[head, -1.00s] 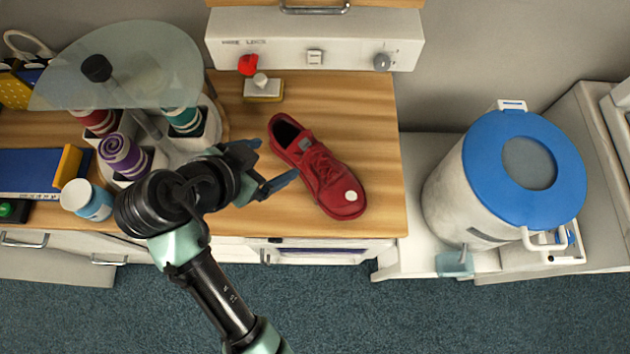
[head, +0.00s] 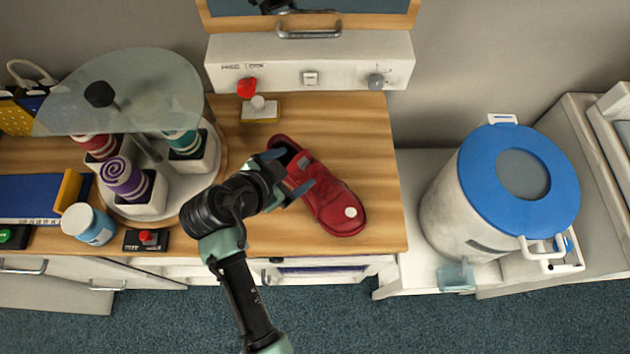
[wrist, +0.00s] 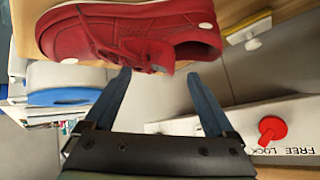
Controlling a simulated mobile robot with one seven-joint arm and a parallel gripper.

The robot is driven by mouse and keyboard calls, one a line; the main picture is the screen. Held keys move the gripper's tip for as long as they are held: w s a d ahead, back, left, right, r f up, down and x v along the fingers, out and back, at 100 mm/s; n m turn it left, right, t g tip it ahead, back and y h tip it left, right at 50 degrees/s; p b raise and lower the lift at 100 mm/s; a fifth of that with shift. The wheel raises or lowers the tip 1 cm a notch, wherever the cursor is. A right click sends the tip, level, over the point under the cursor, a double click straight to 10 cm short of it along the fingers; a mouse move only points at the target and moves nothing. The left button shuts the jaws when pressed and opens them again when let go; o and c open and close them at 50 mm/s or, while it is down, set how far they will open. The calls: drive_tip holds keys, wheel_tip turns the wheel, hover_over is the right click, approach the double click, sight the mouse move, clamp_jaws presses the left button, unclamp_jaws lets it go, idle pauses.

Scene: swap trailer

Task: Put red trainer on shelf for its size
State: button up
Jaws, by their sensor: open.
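The red trainer (head: 338,207) lies on the wooden worktop, its toe towards the front right and its ankle opening towards the back left. A pale round spot shows on its toe. My gripper (head: 288,172) is open at the ankle end, its blue fingers overlapping the trainer in the head view. In the wrist view the trainer (wrist: 120,28) spans the top of the picture, just beyond the open fingers (wrist: 159,78). The fingers look empty; whether they touch the trainer I cannot tell. No shelf marked with a size can be made out.
A carousel with a glass top (head: 120,92) and several coloured rolls stands left of my arm. A white control panel (head: 345,68) with a red knob (head: 246,87) borders the worktop's back. A blue-lidded drum (head: 470,190) stands right. The worktop's right end is clear.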

drive_tip(key=shift+x, duration=1.5)
clamp_jaws()
